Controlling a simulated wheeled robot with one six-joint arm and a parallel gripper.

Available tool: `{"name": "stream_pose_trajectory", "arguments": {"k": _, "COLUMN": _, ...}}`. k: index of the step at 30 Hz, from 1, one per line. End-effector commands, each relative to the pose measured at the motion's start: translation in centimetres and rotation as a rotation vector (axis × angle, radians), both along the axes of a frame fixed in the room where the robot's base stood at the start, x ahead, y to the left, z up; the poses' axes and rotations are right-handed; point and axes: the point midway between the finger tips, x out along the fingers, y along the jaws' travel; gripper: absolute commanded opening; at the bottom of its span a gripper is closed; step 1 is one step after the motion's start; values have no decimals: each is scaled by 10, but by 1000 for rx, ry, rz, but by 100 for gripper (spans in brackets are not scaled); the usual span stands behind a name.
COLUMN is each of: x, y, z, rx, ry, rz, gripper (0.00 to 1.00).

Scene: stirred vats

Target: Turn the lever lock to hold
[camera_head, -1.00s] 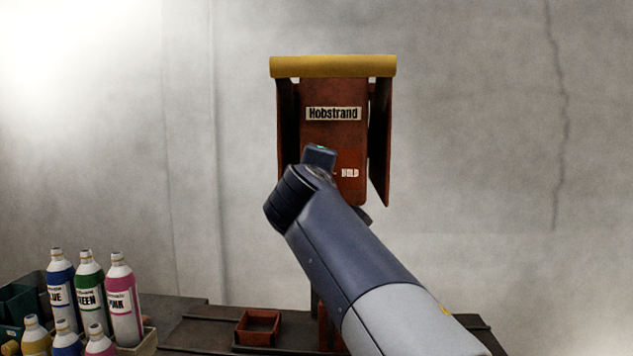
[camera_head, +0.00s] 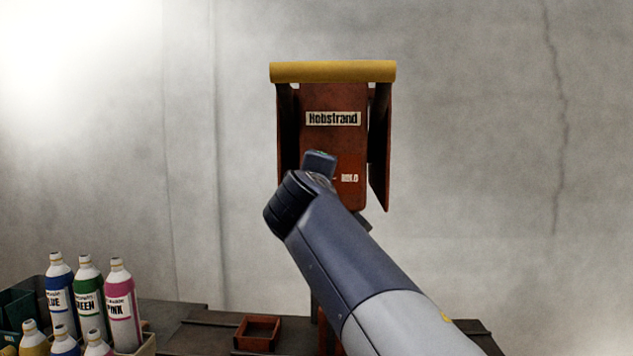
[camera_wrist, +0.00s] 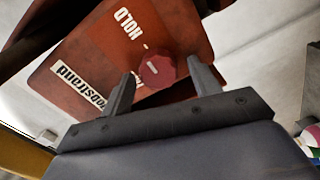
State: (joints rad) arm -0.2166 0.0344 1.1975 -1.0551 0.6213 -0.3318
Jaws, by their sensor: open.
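The lever lock is a red knob (camera_wrist: 158,71) with a short pale mark, on the rust-red panel (camera_wrist: 75,70) labelled Hobstrand. The HOLD label (camera_wrist: 128,22) with a small tick is beside it in the wrist view. My gripper (camera_wrist: 158,74) is open, with one finger on each side of the knob; I cannot tell whether either finger touches it. The knob's pale mark does not point clearly at the HOLD tick. In the head view the Hobstrand panel (camera_head: 333,100) and the HOLD label (camera_head: 349,178) show, but my arm hides the knob and the fingertips.
A yellow roll (camera_head: 333,72) tops the panel, with dark red side plates (camera_head: 380,150). A small red tray (camera_head: 258,333) lies on the dark bench (camera_head: 190,340) below. Several coloured bottles (camera_head: 90,300) stand at the lower left. The wall behind is bare.

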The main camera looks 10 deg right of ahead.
Motion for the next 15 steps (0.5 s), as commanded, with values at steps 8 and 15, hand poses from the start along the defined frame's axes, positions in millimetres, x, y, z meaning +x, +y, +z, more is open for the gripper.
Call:
{"name": "stream_pose_trajectory", "arguments": {"k": 8, "x": -35, "y": 12, "z": 0, "rx": 1, "ry": -2, "rz": 5, "gripper": 59}}
{"name": "stream_pose_trajectory", "arguments": {"k": 15, "x": -80, "y": 27, "z": 0, "rx": 1, "ry": -2, "rz": 6, "gripper": 59}}
